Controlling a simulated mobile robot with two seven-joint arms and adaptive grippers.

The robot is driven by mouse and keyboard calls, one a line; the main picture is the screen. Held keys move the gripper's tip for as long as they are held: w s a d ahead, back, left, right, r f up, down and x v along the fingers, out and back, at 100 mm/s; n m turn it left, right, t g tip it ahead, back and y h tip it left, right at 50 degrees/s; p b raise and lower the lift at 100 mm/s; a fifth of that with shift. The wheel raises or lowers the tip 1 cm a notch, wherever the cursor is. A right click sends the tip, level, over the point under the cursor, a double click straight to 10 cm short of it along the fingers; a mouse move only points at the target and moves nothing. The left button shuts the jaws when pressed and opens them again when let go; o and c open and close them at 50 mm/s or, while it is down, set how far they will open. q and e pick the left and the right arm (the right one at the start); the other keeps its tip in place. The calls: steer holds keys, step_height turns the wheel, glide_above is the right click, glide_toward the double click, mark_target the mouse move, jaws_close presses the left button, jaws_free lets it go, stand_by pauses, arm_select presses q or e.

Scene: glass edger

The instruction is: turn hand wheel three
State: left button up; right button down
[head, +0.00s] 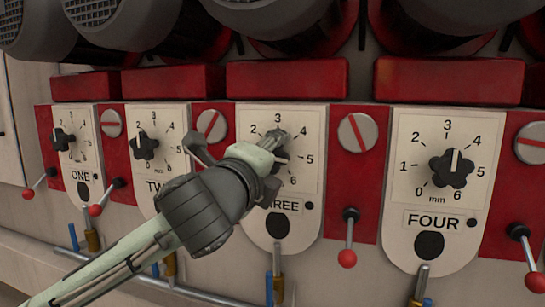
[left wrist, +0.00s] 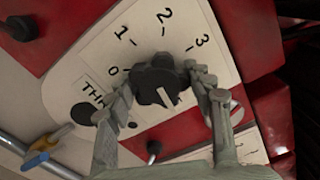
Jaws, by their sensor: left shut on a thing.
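Hand wheel three is a dark lobed knob (left wrist: 158,82) on the white dial plate marked THREE. My left gripper (left wrist: 160,72) is shut on it, one finger on each side, as the left wrist view shows. A short white mark shows on the wheel's face; I cannot tell which number it points to. In the head view my left gripper (head: 271,147) comes in from the lower left and hides most of the wheel. The dial plate (head: 306,120) shows 2 to 6; its lower numbers and part of its label are covered. My right gripper is out of view.
Similar wheels stand on plates ONE (head: 62,139), TWO (head: 143,146) and FOUR (head: 452,168). Red-balled levers (head: 348,240) and slotted round discs (head: 364,132) sit between the plates. Red blocks (head: 286,79) and dark motors jut out above. Pipes and valves run below.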

arm_select(q)
steer(key=shift+m, duration=0.3)
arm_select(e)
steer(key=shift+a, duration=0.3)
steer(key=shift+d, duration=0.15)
arm_select(q)
steer(key=o, duration=1.2)
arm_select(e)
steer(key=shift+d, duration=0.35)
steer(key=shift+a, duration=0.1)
arm_select(q)
steer(key=shift+s, duration=0.1)
steer(key=v, duration=0.7)
steer(key=shift+s, duration=0.1)
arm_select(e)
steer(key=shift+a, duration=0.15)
